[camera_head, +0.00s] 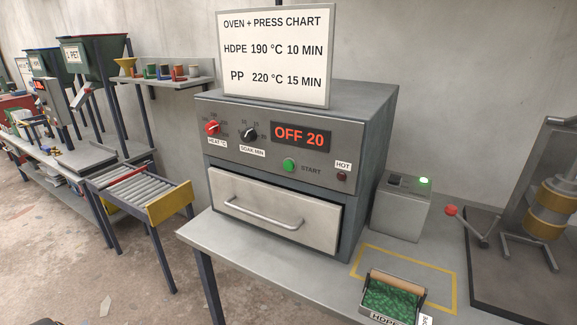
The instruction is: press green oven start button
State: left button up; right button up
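The green start button (289,165) is on the lower front panel of the grey oven (370,135), left of the word START. The oven display (301,137) reads OFF 20 in red. A red heat knob (212,128) and a black soak knob (249,134) are to the left of the display. The HOT lamp (342,177) is dark. The oven door (270,208) with its bar handle looks slightly proud of the frame; I cannot tell whether it is fully shut. Neither of my grippers shows in the head view.
An HDPE tray of green flakes (392,298) sits by the yellow outline on the bench (220,240). A grey box with a lit green lamp (402,208) stands right of the oven. A press (550,210) with a red-knobbed lever is at far right. A roller conveyor (135,190) is left.

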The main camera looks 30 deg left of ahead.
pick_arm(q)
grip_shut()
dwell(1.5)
